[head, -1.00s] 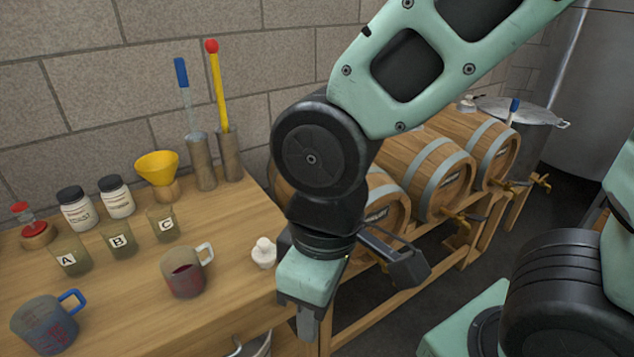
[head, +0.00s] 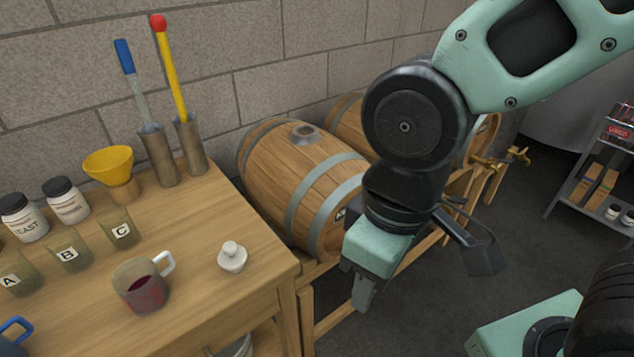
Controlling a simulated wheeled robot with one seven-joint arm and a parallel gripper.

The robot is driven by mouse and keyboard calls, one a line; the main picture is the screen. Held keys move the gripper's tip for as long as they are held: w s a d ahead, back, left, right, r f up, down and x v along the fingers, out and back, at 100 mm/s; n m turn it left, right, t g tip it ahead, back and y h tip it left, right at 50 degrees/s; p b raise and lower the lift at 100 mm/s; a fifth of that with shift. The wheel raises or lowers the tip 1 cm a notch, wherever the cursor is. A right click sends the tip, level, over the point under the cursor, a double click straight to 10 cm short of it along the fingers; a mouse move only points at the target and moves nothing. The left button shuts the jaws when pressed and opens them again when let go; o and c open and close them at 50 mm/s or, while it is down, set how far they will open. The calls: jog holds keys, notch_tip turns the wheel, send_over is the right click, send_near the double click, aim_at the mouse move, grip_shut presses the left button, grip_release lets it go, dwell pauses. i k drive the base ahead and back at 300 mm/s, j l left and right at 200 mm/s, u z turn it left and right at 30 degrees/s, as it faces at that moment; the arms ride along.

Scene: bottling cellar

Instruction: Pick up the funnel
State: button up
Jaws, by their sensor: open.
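The yellow funnel (head: 108,162) sits upright in a small wooden stand at the back of the wooden table, near the wall. My gripper (head: 364,292) hangs pointing down to the right of the table, in front of the barrels. It is open and well apart from the funnel.
Two metal cylinders (head: 158,157) holding a blue-topped and a red-topped rod stand right of the funnel. Jars (head: 67,200), lettered glass cups (head: 121,230), a mug of red liquid (head: 140,285) and a white stopper (head: 232,257) share the table (head: 200,312).

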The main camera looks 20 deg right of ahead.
aim_at(112, 165)
jog(key=u, duration=0.45)
jog(key=j+u, duration=0.1)
jog(key=u, duration=0.35)
jog(key=i+u, duration=0.1)
jog(key=u, duration=0.8)
jog(key=i+u, duration=0.3)
jog(key=i, duration=0.45)
